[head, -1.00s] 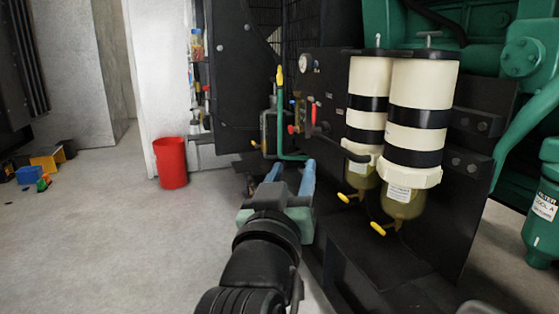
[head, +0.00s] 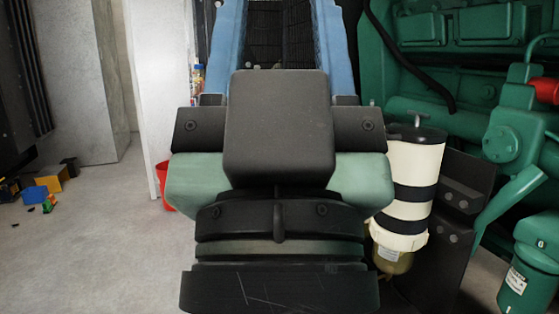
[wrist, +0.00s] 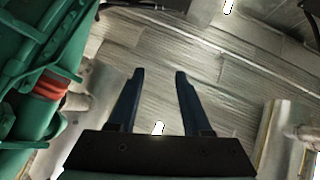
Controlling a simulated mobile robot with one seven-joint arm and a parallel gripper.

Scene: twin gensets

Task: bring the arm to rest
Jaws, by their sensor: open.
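My gripper (head: 280,45) fills the middle of the head view, close to the camera, with its two blue fingers pointing up and spread apart. In the wrist view my gripper (wrist: 158,88) shows two dark blue fingers with a clear gap and nothing between them. The fingers touch nothing that I can see. Behind the gripper, the wrist view shows a ribbed grey surface with bright lights, seemingly the ceiling. My gripper hides much of the black panel and one of the filters in the head view.
A cream-and-black filter (head: 413,185) stands close to the right of my gripper. The green engine (head: 470,60) is behind it at right. A red bucket (head: 163,185) is partly hidden at left. Small coloured boxes (head: 48,180) lie far left.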

